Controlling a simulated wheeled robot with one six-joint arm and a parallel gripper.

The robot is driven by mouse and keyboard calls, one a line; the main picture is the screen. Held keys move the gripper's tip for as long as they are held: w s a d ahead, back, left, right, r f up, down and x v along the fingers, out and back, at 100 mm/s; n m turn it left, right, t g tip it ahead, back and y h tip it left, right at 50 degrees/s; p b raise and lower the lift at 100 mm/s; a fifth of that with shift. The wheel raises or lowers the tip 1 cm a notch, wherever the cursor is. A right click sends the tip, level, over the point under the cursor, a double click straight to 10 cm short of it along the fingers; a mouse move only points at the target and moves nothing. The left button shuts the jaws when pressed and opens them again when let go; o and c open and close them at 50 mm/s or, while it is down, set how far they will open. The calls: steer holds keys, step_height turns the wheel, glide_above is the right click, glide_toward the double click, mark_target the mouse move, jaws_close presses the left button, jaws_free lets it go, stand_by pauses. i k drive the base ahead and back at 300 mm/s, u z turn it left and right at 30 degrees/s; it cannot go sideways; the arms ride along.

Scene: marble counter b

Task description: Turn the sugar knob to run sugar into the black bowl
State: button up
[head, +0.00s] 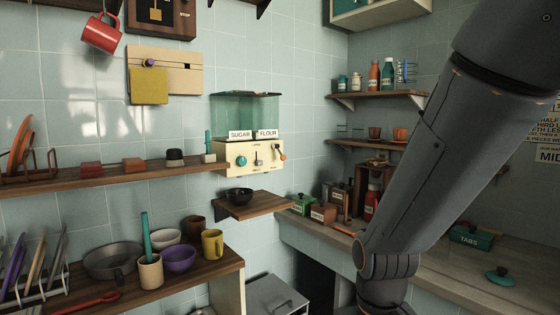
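A cream dispenser (250,170) with a clear greenish container (245,108) on top is mounted on the tiled wall. Its labels read SUGAR (240,134) and FLOUR (267,133). A round teal knob (241,160) is on its front below the SUGAR label. A black bowl (239,196) stands upright on a small wooden shelf (262,205) below the dispenser. I cannot tell what is inside it. My arm fills the right side; my gripper is outside the picture.
A long wall shelf (110,178) with small blocks ends beside the dispenser at left. Below it, a wooden counter (200,272) holds a pan, several bowls and cups. At right, a marble counter (450,270) carries boxes and bottles. Space in front of the dispenser looks clear.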

mark_target(240, 161)
steer(key=z, duration=0.05)
steer(key=i, duration=0.7)
steer(key=u, duration=0.7)
steer(key=i, duration=0.5)
steer(key=u, duration=0.35)
